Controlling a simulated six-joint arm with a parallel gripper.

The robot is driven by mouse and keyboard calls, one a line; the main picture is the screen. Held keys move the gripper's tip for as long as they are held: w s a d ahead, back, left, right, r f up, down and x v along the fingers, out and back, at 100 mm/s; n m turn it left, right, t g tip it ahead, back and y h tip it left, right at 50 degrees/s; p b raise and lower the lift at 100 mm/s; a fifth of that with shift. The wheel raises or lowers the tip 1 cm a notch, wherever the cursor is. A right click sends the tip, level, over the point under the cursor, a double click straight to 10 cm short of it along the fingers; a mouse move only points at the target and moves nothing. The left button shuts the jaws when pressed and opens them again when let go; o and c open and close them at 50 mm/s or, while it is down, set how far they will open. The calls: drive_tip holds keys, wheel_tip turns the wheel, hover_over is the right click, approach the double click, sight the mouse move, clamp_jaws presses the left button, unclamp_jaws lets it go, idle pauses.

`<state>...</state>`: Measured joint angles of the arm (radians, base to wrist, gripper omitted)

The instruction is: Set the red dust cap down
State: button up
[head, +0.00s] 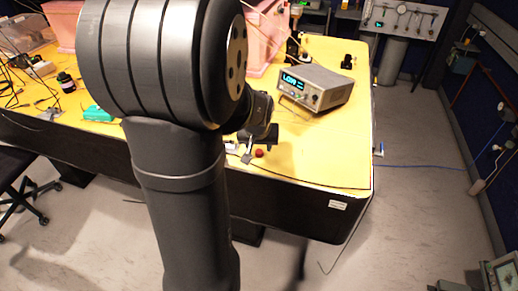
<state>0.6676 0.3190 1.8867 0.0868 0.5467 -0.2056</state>
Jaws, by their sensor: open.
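The red dust cap (259,154) is a small red spot near the front edge of the yellow table (330,150). It appears to rest on the table top. My gripper (254,150) is low over the table edge, right at the cap, with its jaws open. A grey fingertip shows just left of the cap. My large dark arm fills the left middle of the view and hides part of the table and the gripper. Whether a finger still touches the cap is too small to tell.
A grey bench instrument (314,88) with a lit display stands behind the gripper. A pink foam enclosure (262,50) is further back. A small black object (347,61) stands at the back right. A green item (97,114) and cables lie at left. The table's right front area is clear.

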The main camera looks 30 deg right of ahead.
drive_tip(key=v, duration=0.9)
drive_tip(key=shift+r, duration=0.15)
drive_tip(key=x, duration=1.2)
drive_tip(key=shift+r, duration=1.2)
